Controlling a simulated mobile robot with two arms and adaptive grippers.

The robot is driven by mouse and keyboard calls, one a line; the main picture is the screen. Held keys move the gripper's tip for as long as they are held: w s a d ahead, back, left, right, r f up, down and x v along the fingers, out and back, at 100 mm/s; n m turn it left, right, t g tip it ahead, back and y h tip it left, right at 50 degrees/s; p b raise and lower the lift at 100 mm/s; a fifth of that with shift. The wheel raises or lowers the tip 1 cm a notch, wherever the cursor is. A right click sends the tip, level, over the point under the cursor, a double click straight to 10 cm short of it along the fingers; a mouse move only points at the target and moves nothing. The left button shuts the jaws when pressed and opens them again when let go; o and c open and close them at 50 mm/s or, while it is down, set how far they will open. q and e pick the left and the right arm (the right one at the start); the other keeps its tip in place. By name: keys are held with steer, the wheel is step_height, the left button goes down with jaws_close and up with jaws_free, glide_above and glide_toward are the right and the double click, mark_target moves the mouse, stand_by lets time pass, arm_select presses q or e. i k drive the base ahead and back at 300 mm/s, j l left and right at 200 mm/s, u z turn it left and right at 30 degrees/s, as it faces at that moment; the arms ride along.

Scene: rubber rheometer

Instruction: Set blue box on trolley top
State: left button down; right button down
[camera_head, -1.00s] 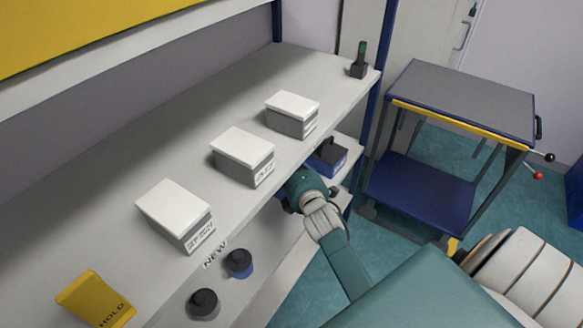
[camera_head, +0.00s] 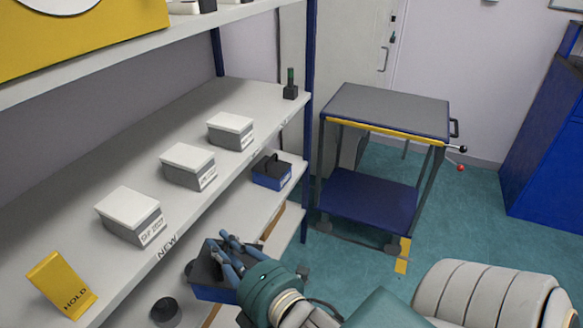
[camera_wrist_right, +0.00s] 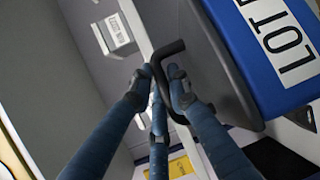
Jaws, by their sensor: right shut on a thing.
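A blue box with a dark lid (camera_head: 205,274) hangs from my right gripper (camera_head: 232,246), beside the front of the shelf unit. The fingers are closed around its black handle. The right wrist view shows the blue side of this box (camera_wrist_right: 255,40) with a white label reading "LOTE", and the gripper (camera_wrist_right: 160,78) at the handle. A second blue box with a dark top (camera_head: 272,173) stands on the lower shelf. The trolley (camera_head: 385,108) stands to the right of the shelf unit, its grey top empty. My left gripper is out of view.
Several white-lidded grey boxes (camera_head: 188,166) and a yellow HOLD sign (camera_head: 62,286) stand on the upper shelf (camera_head: 140,160). A blue post (camera_head: 309,120) rises between shelf and trolley. Open floor (camera_head: 350,262) lies in front of the trolley. A blue cabinet (camera_head: 545,145) stands far right.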

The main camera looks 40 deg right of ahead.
mark_target(406, 108)
steer(key=z, duration=1.6)
steer(key=i+l+z, duration=0.15)
steer(key=z, duration=0.25)
steer(key=i+l+z, duration=0.15)
steer(key=z, duration=0.25)
steer(key=i+l+z, duration=0.15)
steer(key=z, duration=0.2)
steer(key=i+z, duration=0.2)
steer(key=z, duration=0.2)
steer(key=i, duration=1.15)
steer(key=i+l, duration=0.1)
steer(key=i, duration=1)
steer(key=i+u, duration=0.1)
steer(key=u, duration=0.35)
steer(key=i+u, duration=0.1)
steer(key=u, duration=0.4)
steer(key=i+l+u, duration=0.1)
steer(key=u, duration=0.8)
steer(key=i+l, duration=0.05)
steer(key=l, duration=0.05)
